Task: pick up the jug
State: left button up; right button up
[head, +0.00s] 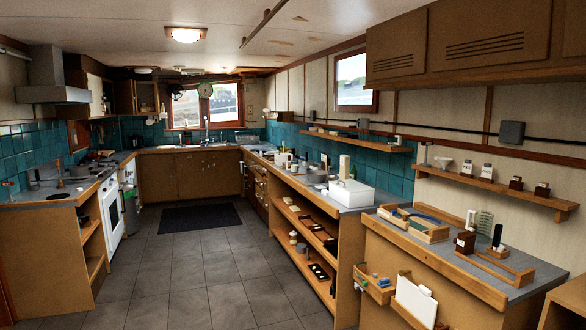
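A small white vessel (283,158) that looks like a jug stands on the long right-hand counter (318,199), towards its far half. It is too small and distant to make out its handle or spout clearly. Other small items around it partly crowd it. Neither of my grippers shows in the head view.
A white box (350,193) and a cream upright container (344,166) stand nearer on the same counter. A wall shelf (358,141) hangs above. The tiled floor (205,265) is clear up to a dark mat (201,217). A stove (110,210) stands left.

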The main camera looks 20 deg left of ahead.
aim_at(294, 167)
jog(key=i+j+u, duration=0.65)
jog(key=i, duration=0.15)
jog(key=i+j+u, duration=0.1)
jog(key=i+u, duration=0.5)
jog(key=i, duration=0.25)
jog(key=i+j+z, duration=0.1)
jog(key=i, duration=1.6)
jog(key=i+z, duration=0.15)
jog(key=i, duration=0.4)
jog(key=i+j+z, duration=0.2)
jog(key=i, duration=0.35)
jog(key=i+z, duration=0.15)
jog(key=i, duration=0.45)
